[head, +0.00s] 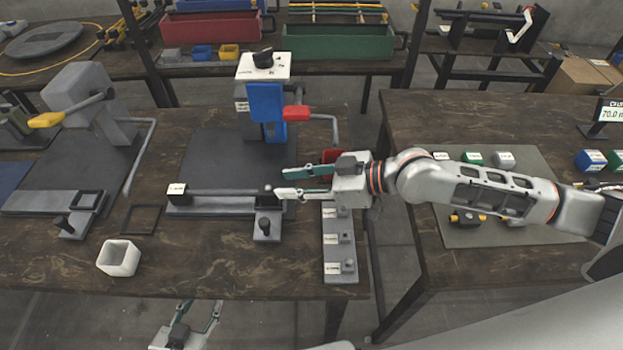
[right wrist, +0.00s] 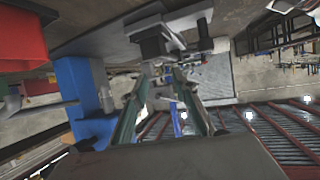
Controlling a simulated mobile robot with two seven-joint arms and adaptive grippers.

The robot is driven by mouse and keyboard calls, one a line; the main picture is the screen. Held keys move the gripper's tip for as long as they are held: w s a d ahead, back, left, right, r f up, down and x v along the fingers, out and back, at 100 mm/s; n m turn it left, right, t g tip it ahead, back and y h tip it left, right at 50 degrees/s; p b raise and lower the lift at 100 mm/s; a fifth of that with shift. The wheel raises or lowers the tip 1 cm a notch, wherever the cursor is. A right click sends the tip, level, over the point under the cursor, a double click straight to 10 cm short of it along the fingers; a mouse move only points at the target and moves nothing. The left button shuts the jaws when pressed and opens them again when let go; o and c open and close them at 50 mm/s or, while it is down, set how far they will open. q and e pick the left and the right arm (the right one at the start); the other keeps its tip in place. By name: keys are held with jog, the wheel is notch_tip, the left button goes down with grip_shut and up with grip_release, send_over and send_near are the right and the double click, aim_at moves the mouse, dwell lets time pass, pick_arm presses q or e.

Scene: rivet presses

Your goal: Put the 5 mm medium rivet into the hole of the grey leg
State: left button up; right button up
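My right gripper (head: 280,184) reaches in from the right, above the right end of the grey bar (head: 222,209) in front of the blue press. Its two greenish fingers are apart; they also show in the right wrist view (right wrist: 163,78). A small grey round tip (head: 269,188) sits right by the lower fingertip; I cannot tell whether it touches. The grey labelled strip (head: 336,254) below my right gripper carries several small dark holders; the labels are too small to read. I cannot pick out the medium rivet or the leg's hole. My left gripper (head: 201,304) is open and empty at the bottom edge.
The blue press (head: 266,104) with a red handle (head: 296,114) stands just behind my right gripper. A grey press (head: 88,98) with a yellow handle stands at left. A white square cup (head: 119,258) stands at front left. A gap separates this table from the right one.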

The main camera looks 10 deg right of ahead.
jog(key=shift+v, duration=2.6)
jog(key=shift+r, duration=0.2)
